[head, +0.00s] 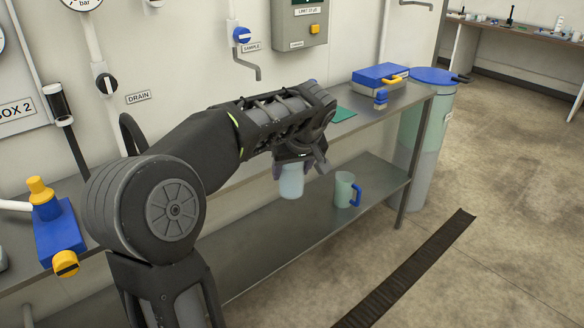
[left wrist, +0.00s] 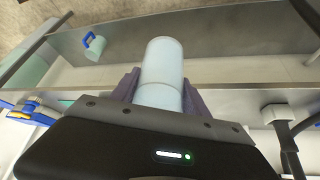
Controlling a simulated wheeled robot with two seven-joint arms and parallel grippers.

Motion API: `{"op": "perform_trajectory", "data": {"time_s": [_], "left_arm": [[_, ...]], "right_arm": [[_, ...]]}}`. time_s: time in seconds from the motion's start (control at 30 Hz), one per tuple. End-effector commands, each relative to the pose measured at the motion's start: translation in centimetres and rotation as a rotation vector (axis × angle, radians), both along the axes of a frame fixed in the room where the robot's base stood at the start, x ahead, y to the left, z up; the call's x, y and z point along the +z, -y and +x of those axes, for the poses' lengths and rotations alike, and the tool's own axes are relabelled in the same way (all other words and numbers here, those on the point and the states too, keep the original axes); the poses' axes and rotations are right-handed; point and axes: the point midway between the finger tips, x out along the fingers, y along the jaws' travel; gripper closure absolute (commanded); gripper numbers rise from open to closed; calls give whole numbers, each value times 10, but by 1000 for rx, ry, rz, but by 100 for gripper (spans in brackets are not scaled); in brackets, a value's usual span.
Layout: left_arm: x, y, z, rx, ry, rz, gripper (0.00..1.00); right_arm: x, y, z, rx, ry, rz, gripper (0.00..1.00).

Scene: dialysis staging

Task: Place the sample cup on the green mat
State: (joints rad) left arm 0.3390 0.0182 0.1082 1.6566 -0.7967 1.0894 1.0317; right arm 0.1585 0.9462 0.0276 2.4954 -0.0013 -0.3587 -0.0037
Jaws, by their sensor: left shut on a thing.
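The pale blue-white sample cup (head: 291,182) is held in my left gripper (head: 300,164). In the head view it hangs upright below the jaws, in front of the bench's edge and above the lower shelf. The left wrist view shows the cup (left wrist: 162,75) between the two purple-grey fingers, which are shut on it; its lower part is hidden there. The green mat (head: 342,114) lies on the upper bench top, behind and right of my gripper. My left wrist hides part of the mat. My right gripper does not show.
A pale green jug with a blue handle (head: 345,190) stands on the lower shelf. A blue-lidded bin (head: 428,120) stands at the bench's right end.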

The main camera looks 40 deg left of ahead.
Motion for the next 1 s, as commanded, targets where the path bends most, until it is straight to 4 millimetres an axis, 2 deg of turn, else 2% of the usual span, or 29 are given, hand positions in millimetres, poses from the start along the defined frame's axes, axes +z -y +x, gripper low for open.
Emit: {"op": "perform_trajectory", "data": {"time_s": [0.17, 0.37, 0.57, 0.7, 0.83, 1.0], "left_arm": [[-3, 10, 6, -39, -1, -2, 100], [-14, 42, 23, -169, -7, -6, 100], [-32, 98, 44, -380, -15, -13, 100], [-46, 150, 57, -567, -15, -13, 100], [-59, 199, 64, -737, -13, -11, 100], [-71, 248, 64, -907, -8, -6, 100]], "right_arm": [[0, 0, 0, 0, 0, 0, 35], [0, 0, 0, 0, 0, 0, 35], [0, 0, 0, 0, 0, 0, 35], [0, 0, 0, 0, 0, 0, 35], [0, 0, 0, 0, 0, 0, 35], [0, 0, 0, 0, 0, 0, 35]]}}
